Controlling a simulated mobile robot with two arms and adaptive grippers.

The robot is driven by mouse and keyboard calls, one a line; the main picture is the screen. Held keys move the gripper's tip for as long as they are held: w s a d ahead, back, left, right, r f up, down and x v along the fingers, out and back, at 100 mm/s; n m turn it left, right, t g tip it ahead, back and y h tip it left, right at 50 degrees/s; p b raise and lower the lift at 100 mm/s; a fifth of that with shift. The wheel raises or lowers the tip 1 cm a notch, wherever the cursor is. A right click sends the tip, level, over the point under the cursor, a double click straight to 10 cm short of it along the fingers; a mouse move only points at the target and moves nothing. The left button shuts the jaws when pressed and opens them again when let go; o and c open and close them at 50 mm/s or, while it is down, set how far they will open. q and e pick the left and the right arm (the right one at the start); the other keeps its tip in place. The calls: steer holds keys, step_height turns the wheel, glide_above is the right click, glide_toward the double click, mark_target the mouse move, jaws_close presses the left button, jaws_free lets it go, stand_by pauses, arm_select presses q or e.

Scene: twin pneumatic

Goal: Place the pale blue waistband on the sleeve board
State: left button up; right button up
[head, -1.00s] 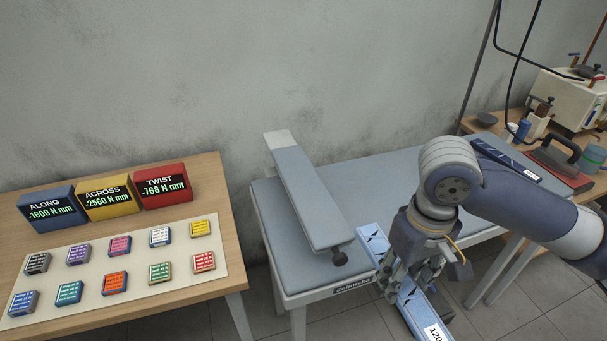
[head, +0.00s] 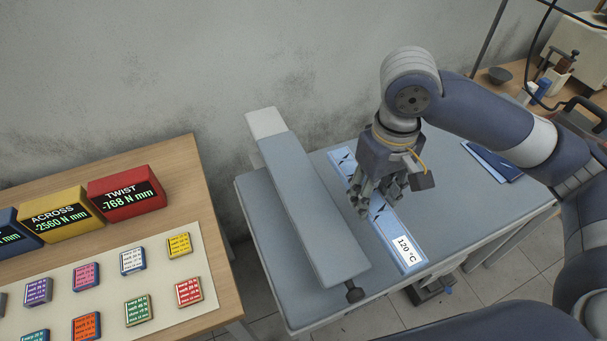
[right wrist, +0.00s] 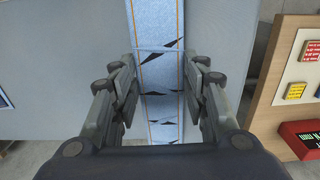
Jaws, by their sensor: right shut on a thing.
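The pale blue waistband (head: 395,234) is a long flat strip with dark angular marks and a "120 °C" label at its near end. My right gripper (head: 368,203) is shut on its middle, with a finger on each side of the strip in the right wrist view (right wrist: 163,88). The strip is over the ironing table, right of the sleeve board and roughly parallel to it; its height above the table is hard to tell. The sleeve board (head: 305,205) is a long narrow grey-blue padded board with a pale far end and a dark knob near its front end. Its top is bare. My left gripper is out of view.
The padded table (head: 450,205) is mostly clear on the right, where a dark blue folded piece (head: 492,163) lies. At left, a wooden table (head: 60,178) holds coloured display boxes and small labelled blocks. A workbench (head: 490,100) with tools stands at back right.

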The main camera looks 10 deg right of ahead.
mark_target(349, 187)
steer(key=w+a, duration=0.1)
steer(key=a, duration=0.1)
steer(key=w+a+p, duration=0.1)
steer(key=shift+w+a, duration=0.4)
steer(key=shift+w+a+f+p, duration=0.1)
steer(key=shift+w+a+p, duration=0.2)
steer(key=shift+w+a, duration=0.65)
steer(key=w+a, duration=0.2)
steer(key=w+a+f+p, duration=0.1)
steer(key=w+a, duration=0.1)
steer(key=shift+w+a, duration=0.2)
steer(key=shift+a, duration=0.2)
step_height(349, 187, down, 3)
steer(key=shift+p, duration=0.8)
steer(key=shift+f, duration=0.4)
steer(key=o, duration=1)
steer(key=shift+o, duration=0.4)
arm_select(q)
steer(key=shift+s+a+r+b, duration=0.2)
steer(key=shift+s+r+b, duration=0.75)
steer(key=shift+b, duration=0.25)
arm_select(e)
step_height(349, 187, up, 12)
